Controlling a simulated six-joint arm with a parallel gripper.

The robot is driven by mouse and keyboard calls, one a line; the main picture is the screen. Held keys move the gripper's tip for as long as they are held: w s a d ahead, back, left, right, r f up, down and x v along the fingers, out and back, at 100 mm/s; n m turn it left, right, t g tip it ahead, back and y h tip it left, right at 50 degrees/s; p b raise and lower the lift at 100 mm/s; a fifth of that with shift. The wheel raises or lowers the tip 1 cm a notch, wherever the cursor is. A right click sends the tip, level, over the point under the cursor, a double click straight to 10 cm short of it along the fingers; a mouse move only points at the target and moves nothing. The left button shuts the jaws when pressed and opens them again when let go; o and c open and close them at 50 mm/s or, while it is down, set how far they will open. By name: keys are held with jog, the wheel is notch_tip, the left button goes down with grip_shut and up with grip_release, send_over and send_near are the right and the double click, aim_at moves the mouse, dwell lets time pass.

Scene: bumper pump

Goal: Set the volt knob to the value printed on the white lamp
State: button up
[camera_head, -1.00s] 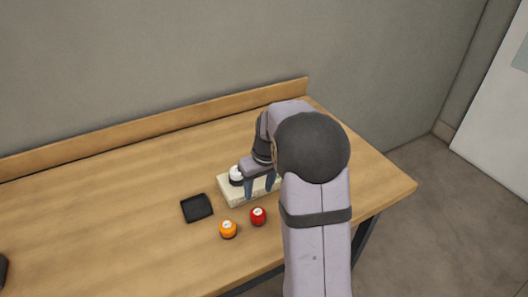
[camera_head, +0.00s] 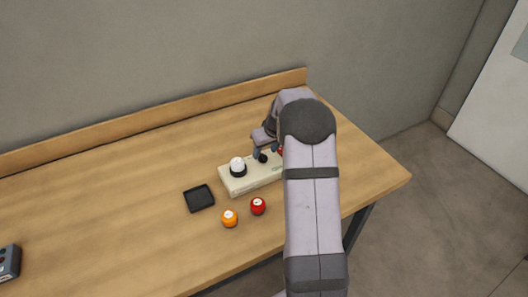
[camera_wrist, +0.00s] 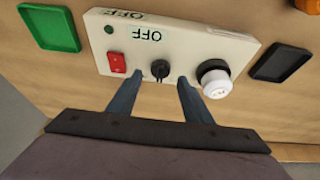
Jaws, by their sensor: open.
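A beige control box (camera_head: 238,184) lies on the table. The white lamp (camera_head: 237,163) with a black base stands at its left end in the head view; it also shows in the wrist view (camera_wrist: 216,84). Its print is too small to read. A small black knob (camera_wrist: 160,69) sits mid-box and shows in the head view (camera_head: 263,157); I take it as the volt knob, but I cannot read its setting. My gripper (camera_wrist: 160,80) is open and empty, its fingers on either side of the knob, apart from it. It also shows in the head view (camera_head: 265,151).
A red switch (camera_wrist: 117,63) and upside-down "OFF" prints are on the box. A green tray (camera_wrist: 50,28) and a black tray (camera_head: 199,198) flank it. An orange piece (camera_head: 230,218) and a red piece (camera_head: 257,206) stand in front. The table's left side is mostly clear.

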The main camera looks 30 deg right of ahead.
aim_at(263, 155)
jog(key=shift+p+x, duration=0.45)
jog(key=shift+x, duration=1.15)
jog(key=shift+s, duration=0.1)
jog(key=c, duration=1)
